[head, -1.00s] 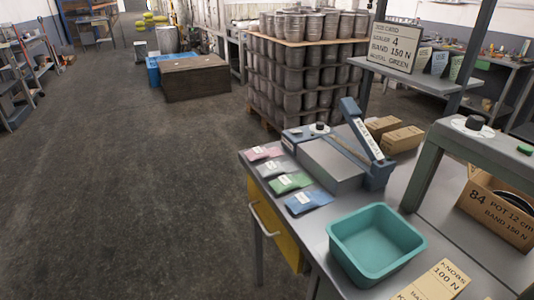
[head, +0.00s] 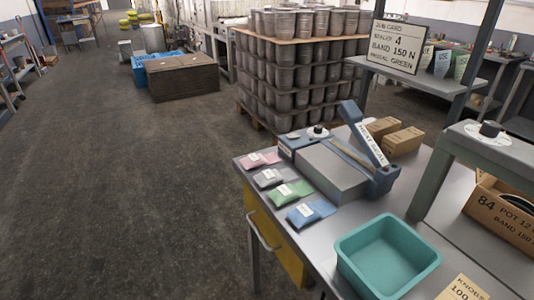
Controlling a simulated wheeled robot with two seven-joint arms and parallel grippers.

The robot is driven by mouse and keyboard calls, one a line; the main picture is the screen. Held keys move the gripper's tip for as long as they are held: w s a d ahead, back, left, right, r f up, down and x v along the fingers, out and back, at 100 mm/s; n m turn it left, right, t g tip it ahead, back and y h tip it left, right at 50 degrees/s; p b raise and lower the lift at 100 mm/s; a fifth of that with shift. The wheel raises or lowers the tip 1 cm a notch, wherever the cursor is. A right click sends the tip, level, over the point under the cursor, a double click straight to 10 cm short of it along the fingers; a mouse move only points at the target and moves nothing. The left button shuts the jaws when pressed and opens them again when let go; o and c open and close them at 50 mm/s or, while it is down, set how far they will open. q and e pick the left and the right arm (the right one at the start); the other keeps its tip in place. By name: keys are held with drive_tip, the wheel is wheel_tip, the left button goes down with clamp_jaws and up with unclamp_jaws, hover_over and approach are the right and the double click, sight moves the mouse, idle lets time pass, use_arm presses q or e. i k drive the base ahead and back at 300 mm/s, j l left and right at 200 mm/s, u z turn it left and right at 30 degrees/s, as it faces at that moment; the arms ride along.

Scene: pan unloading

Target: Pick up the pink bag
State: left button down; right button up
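The pink bag (head: 258,160) lies flat at the far left corner of the grey workbench (head: 334,228), with a white label on it. It is the farthest in a row of small bags along the bench's left edge. Nearer in the row are a grey bag (head: 271,177), a green bag (head: 290,192) and a blue bag (head: 312,213). Neither of my grippers shows in the head view.
A blue-grey sealer (head: 345,165) with a raised arm stands right of the bags. A teal bin (head: 388,258) sits nearer on the bench. Cardboard boxes (head: 403,141) lie behind. Stacked metal pots (head: 300,80) stand beyond. Open floor (head: 130,210) lies left.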

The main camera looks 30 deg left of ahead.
sight(253, 160)
drive_tip(key=i+j+z, duration=0.25)
drive_tip(key=j, duration=0.2)
drive_tip(key=i+j+z, duration=0.1)
drive_tip(key=j+z, duration=0.2)
drive_tip(key=j, duration=0.2)
drive_tip(key=j+z, duration=0.25)
drive_tip(key=j, duration=0.25)
drive_tip(key=i+j+z, duration=0.1)
drive_tip(key=j+z, duration=0.2)
drive_tip(key=j, duration=0.25)
